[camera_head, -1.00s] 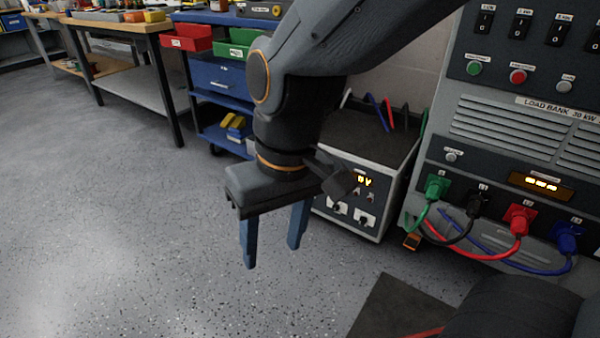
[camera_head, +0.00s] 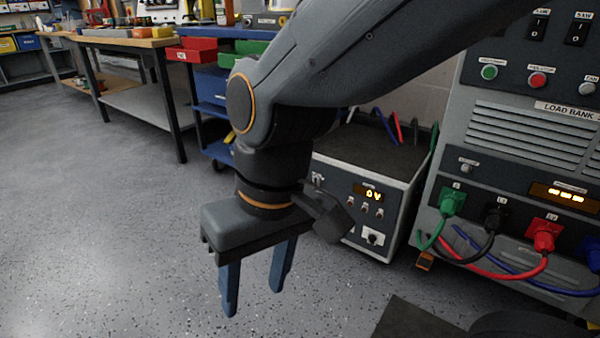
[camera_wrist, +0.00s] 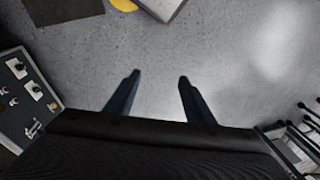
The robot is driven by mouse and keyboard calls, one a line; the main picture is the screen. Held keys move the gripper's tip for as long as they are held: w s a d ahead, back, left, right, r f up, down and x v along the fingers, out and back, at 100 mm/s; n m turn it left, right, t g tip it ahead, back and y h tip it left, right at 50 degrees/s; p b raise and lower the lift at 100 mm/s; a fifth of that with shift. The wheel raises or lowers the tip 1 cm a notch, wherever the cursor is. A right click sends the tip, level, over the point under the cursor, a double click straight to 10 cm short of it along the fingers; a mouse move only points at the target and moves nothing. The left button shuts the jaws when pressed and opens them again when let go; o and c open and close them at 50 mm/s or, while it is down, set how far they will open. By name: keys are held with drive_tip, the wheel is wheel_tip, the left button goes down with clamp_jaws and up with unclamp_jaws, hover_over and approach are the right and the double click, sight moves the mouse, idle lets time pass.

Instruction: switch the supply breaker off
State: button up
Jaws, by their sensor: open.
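The supply unit (camera_head: 360,165) is a grey box with a dark front panel, standing on the floor in the middle of the head view. Its amber display (camera_head: 373,194) seems to read 0 V. A white-plated switch (camera_head: 373,237) sits low on the panel; whether it is the breaker, and its position, I cannot tell. My arm and wrist hide the panel's left part. The panel (camera_wrist: 25,100) also shows at the left of the wrist view. My gripper (camera_head: 253,295) points down, open and empty, in front of the unit and apart from it; its fingers (camera_wrist: 159,78) show over bare floor.
The load bank (camera_head: 520,130) stands right of the supply, with green, black, red and blue cables (camera_head: 490,272) looping from its front. A dark mat (camera_head: 415,320) lies on the floor. A blue cart (camera_head: 212,85) and a workbench (camera_head: 125,45) stand behind. Floor at left is clear.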

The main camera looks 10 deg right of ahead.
clamp_jaws()
drive_tip(key=shift+w, duration=0.1)
idle(0.9)
